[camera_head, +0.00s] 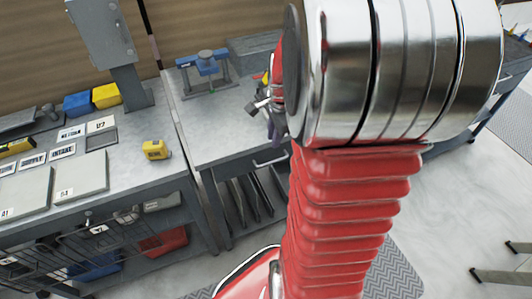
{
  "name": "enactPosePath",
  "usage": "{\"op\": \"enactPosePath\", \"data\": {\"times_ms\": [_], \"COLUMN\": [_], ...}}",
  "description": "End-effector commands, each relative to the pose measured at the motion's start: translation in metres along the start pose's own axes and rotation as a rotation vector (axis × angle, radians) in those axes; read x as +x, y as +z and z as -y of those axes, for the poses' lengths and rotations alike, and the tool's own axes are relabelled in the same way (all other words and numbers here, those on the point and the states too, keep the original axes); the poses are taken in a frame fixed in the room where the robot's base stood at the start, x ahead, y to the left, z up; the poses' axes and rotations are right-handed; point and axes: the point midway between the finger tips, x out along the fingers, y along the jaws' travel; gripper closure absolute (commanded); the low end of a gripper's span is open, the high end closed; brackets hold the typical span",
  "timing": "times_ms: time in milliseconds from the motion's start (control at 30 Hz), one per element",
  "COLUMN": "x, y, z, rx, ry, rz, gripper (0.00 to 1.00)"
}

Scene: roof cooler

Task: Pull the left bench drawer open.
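The grey workbench (205,135) stands in the middle, partly behind my arm. A drawer front with a pale bar handle (270,161) shows under its top, just left of my red arm. This drawer looks closed; its right part is hidden by my arm. My gripper (262,105) seems to be the dark metal parts at the left edge of my large silver joint, above the bench top and above and behind the handle in the picture. It is mostly hidden, and I cannot tell whether it is open or shut. No contact with the handle shows.
A blue vise-like tool (207,66) stands on the bench. Left is another bench with labelled plates, a yellow tape measure (156,150), and blue and yellow bins (106,95). A red bin (163,243) sits below. The floor (455,215) at right is mostly clear.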

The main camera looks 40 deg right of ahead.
Motion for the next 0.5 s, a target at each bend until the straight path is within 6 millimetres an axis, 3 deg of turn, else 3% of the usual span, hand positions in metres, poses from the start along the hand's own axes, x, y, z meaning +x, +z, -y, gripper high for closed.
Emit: {"op": "enactPosePath", "data": {"times_ms": [267, 500], "x": [0.004, 0.028], "y": [0.001, 0.001], "z": [0.0, -0.001], "rx": [-0.003, -0.003], "ry": [0.002, 0.003], "rz": [0.001, 0.002], "gripper": [0.85, 0.85]}}
